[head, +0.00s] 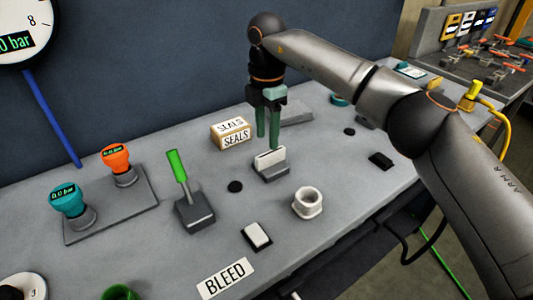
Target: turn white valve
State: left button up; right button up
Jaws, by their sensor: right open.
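The white valve appears to be the white bar-shaped handle (269,158) on a small grey base (272,172), near the middle of the bench. My right gripper (268,143) points down just above and behind this handle. Its two green fingers are apart with nothing seen between them. The fingertips are close to the handle's top edge; I cannot tell whether they touch it. My left gripper is not in view.
A SEALS box (231,133) stands just left of my right gripper. A green lever (179,169), a white hex ring (307,203) and a white rocker switch (257,235) are nearby. Teal (68,199) and orange (116,158) knobs stand at left.

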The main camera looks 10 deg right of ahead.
aim_at(267, 154)
notch_tip(267, 154, down, 7)
jog(key=shift+r, duration=0.1)
dwell(0.3)
grip_shut()
dwell(0.5)
